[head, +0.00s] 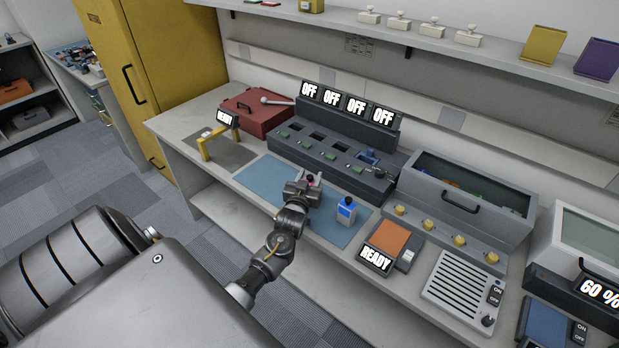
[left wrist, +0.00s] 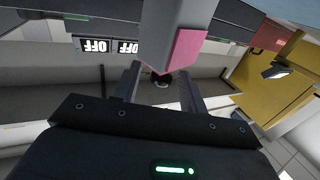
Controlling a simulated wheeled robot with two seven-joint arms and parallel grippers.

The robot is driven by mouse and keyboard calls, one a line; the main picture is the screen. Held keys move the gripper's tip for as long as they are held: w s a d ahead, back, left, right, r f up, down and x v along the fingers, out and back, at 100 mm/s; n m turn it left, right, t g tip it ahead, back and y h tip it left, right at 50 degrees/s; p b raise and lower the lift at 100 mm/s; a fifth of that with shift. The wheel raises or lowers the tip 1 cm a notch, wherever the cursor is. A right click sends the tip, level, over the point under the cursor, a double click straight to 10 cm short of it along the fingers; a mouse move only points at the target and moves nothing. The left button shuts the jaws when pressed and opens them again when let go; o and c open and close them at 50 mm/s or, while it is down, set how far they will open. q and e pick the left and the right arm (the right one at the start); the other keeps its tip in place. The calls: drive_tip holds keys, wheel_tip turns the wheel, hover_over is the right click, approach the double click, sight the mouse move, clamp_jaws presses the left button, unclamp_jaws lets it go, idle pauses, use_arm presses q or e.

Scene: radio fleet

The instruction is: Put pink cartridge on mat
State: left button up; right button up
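The pink cartridge (head: 315,180) shows in the head view just beyond my left gripper (head: 302,188), with a dark round knob on it. In the left wrist view, a grey block with a pink face (left wrist: 187,48) stands at the fingertips of my left gripper (left wrist: 161,78). A dark round part sits between the spread fingers, with gaps beside it. The blue mat (head: 258,180) lies on the bench under and around the gripper. My gripper hides part of the cartridge, and I cannot tell whether the cartridge touches the mat. My right gripper is not in view.
Behind is the dark console (head: 328,155) with several OFF displays. A yellow gauge stand (head: 207,147) is left, and an orange-topped READY device (head: 388,240) is right. The mat's left part is clear.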

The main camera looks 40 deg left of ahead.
use_arm(q)
drive_tip(key=shift+r, duration=0.2)
drive_tip(key=shift+s+d+f, duration=0.15)
drive_tip(key=shift+s, duration=0.15)
drive_tip(key=b+v, duration=0.2)
drive_tip(key=v, duration=0.9)
drive_tip(key=shift+s, duration=0.25)
